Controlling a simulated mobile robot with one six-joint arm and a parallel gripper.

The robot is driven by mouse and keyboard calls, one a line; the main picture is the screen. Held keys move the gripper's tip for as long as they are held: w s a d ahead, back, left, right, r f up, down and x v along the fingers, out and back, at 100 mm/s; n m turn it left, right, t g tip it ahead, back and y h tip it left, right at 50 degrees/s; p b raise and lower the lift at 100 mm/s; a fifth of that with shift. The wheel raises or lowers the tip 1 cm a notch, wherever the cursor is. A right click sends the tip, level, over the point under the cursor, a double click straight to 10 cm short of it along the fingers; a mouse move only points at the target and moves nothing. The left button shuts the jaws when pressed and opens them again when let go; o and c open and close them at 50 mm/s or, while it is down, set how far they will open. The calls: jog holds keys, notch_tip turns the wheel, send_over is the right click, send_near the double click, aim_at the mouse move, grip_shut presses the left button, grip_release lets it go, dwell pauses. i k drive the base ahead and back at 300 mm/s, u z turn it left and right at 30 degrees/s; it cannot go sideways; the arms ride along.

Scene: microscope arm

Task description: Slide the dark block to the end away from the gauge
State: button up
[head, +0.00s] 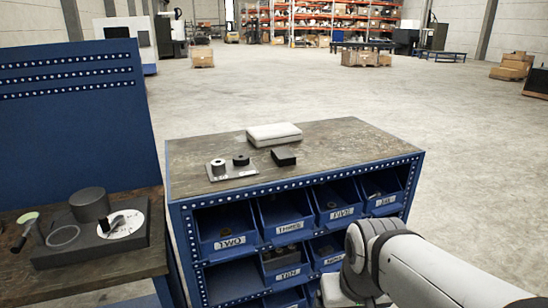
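A small dark block (284,156) rests on the wooden top of the blue cabinet, right of a light grey plate (232,174). A pale ring-shaped piece (218,168) and a black round piece (241,160) stand on that plate. On the left bench, a dark base (75,254) bears a dark cylinder (90,204), a ring and a white disc (124,224) with a small dark part on it. I cannot tell for certain which piece is the gauge. My arm enters at lower right, in front of the cabinet; my gripper is not visible.
A white box-like item (273,134) lies behind the dark block. The cabinet top (345,150) is bare to the right. A blue perforated panel (75,120) rises behind the left bench (70,288). Open floor lies beyond.

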aim_at(283, 156)
jog(key=z, duration=0.25)
jog(key=i, duration=1.1)
jog(key=u, duration=0.3)
